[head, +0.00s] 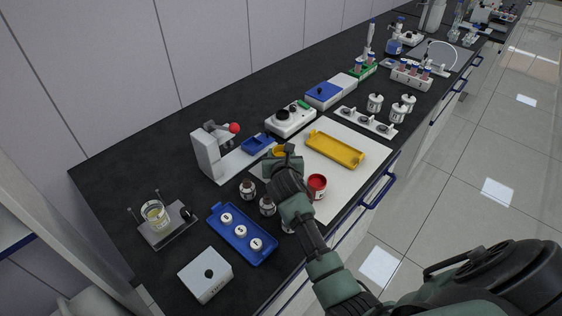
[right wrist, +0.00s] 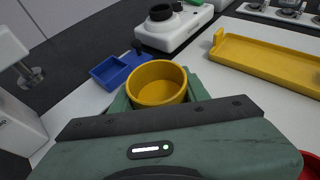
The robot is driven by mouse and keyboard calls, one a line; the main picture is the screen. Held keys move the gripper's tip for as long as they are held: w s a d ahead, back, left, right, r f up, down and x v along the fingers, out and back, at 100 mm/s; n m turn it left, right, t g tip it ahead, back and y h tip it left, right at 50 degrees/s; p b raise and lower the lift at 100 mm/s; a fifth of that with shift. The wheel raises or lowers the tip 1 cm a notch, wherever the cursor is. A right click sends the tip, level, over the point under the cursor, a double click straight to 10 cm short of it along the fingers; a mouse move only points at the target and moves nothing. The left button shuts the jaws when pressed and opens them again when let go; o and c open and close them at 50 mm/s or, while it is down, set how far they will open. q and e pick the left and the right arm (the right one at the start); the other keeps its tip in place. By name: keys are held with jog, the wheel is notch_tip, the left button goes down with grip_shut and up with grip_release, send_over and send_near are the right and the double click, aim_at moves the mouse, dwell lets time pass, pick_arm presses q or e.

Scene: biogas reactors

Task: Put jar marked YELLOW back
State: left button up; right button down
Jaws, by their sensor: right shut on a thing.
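The yellow jar (head: 279,151) is open-topped and looks upright. My right gripper (head: 283,161) is shut on it, over the left part of the white mat (head: 344,133). In the right wrist view the jar (right wrist: 157,83) sits between the green fingers, its round rim facing the camera. Its marking is hidden, and I cannot tell whether its base touches the mat. A red jar (head: 317,182) stands right of my right gripper. My left gripper is not in view.
An empty yellow tray (head: 335,149) lies right of the jar. A small blue tray (head: 257,143) and a press-like stand (head: 207,155) are to the left. Brown bottles (head: 247,190) and a blue tray (head: 216,235) with white-lidded items lie nearer. A white device (head: 291,120) stands behind.

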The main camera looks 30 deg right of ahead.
jog(key=shift+f, duration=1.45)
jog(key=shift+f, duration=0.15)
jog(key=c, duration=0.7)
grip_release()
jog(key=shift+a+f, duration=0.1)
jog(key=shift+r, duration=0.2)
jog(key=shift+s+r, duration=0.1)
jog(key=shift+s, duration=0.3)
jog(key=v, duration=1.1)
jog(key=shift+a+r, duration=0.15)
jog(key=shift+r, duration=0.1)
